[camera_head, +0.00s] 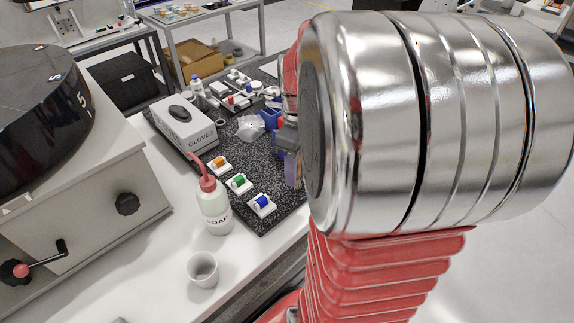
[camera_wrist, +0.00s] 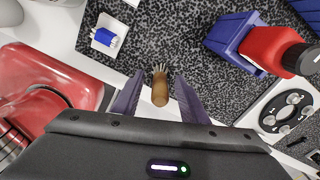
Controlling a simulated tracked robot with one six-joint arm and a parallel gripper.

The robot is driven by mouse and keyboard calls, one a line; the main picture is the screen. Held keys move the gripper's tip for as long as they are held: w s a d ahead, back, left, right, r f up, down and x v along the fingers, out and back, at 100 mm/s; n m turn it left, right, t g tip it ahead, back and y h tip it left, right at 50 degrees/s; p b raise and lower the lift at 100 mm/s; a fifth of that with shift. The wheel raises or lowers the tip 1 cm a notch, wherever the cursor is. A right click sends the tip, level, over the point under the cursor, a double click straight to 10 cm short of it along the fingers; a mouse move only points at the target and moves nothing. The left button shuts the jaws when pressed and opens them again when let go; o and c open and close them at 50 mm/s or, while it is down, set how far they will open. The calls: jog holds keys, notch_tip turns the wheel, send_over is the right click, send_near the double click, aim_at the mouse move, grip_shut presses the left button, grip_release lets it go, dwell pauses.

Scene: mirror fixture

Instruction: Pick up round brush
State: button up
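The round brush (camera_wrist: 160,88) has a brown wooden handle and pale bristles at its far end. In the wrist view it shows between the two purple fingers of my gripper (camera_wrist: 157,95), nearer the middle of the gap. The fingers are apart, with a visible gap on each side of the brush. I cannot tell how high the fingers are above the speckled black mat (camera_wrist: 165,30).
In the wrist view, blue bins (camera_wrist: 228,32), a red bottle with a black cap (camera_wrist: 270,48) and a white fixture (camera_wrist: 284,112) stand to the right. In the head view, a soap bottle (camera_head: 213,207), a cup (camera_head: 203,271) and a glove box (camera_head: 184,127) stand left.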

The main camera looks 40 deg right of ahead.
jog(key=shift+f, duration=0.25)
jog(key=shift+c, duration=0.5)
grip_shut()
